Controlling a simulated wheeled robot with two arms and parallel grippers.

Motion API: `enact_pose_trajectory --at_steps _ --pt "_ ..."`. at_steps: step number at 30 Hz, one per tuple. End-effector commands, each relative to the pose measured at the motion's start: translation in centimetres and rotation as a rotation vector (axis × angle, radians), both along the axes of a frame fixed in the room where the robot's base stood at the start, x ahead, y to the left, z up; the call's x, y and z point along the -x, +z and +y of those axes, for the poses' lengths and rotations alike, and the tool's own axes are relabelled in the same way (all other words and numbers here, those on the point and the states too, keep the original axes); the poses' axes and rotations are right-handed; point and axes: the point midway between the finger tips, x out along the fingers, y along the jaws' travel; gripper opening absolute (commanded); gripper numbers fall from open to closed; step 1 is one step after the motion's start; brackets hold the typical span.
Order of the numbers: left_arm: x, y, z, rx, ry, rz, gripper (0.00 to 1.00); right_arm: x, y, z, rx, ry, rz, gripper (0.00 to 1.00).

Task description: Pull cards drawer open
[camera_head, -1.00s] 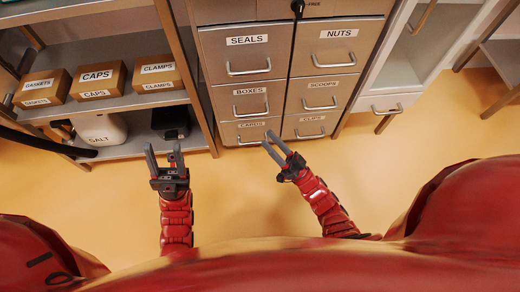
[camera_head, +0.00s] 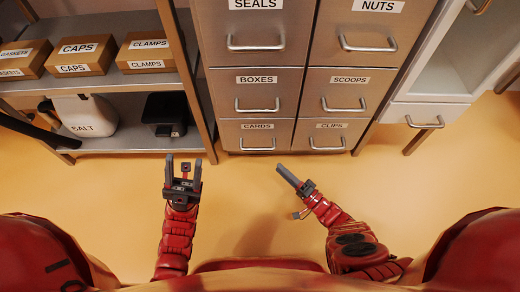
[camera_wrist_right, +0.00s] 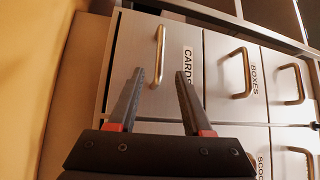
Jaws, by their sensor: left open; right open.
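The cards drawer (camera_head: 256,134) is the lower left drawer of the metal cabinet, with a "CARDS" label and a bar handle (camera_head: 258,146). It looks closed, flush with the drawers around it. My right gripper (camera_head: 283,170) is in front of and below this drawer, apart from the handle. In the right wrist view my right gripper (camera_wrist_right: 161,78) is open and empty, with the cards handle (camera_wrist_right: 158,56) just beyond and between its fingertips. My left gripper (camera_head: 184,162) is open and empty, left of the cabinet and in front of the shelf.
The boxes drawer (camera_head: 256,92) is above and the clips drawer (camera_head: 322,134) is to the right, both closed. A shelf unit at left holds labelled boxes, a salt container (camera_head: 84,116) and a black device (camera_head: 166,113). The floor (camera_head: 235,190) before the cabinet is clear.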

Motion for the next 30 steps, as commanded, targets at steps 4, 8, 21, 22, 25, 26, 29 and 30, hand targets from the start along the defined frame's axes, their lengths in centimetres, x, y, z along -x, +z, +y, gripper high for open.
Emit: enact_pose_trajectory --at_steps 4,8,21,22,25,26,29,30 --pt "0.0 -0.2 0.0 -0.002 0.000 0.000 0.50 -2.6 0.5 2.6 -0.001 0.002 -0.004 0.50" --pt "0.0 -0.6 -0.2 -0.008 -0.004 0.000 0.50 -4.6 0.8 4.7 -0.001 0.001 -0.006 0.50" --pt "0.0 0.1 -0.4 -0.003 -0.021 -0.052 0.50 -8.0 1.5 8.1 0.001 -0.001 -0.003 0.50" --pt "0.0 0.1 -0.4 -0.003 -0.021 -0.052 0.50 -8.1 1.6 8.1 0.001 -0.001 -0.003 0.50" --pt "0.1 0.1 -0.4 -0.003 -0.021 -0.052 0.50 -8.1 1.6 8.2 0.001 -0.001 -0.003 0.50" --pt "0.1 0.1 -0.4 -0.003 -0.021 -0.052 0.50 -8.1 1.6 8.2 0.001 -0.001 -0.003 0.50" --pt "0.1 0.1 -0.4 -0.003 -0.021 -0.052 0.50 -8.0 1.6 8.1 0.001 -0.001 -0.003 0.44" --pt "0.1 0.1 -0.4 -0.003 -0.021 -0.052 0.50 -8.0 1.6 8.1 0.001 -0.001 -0.003 0.37"
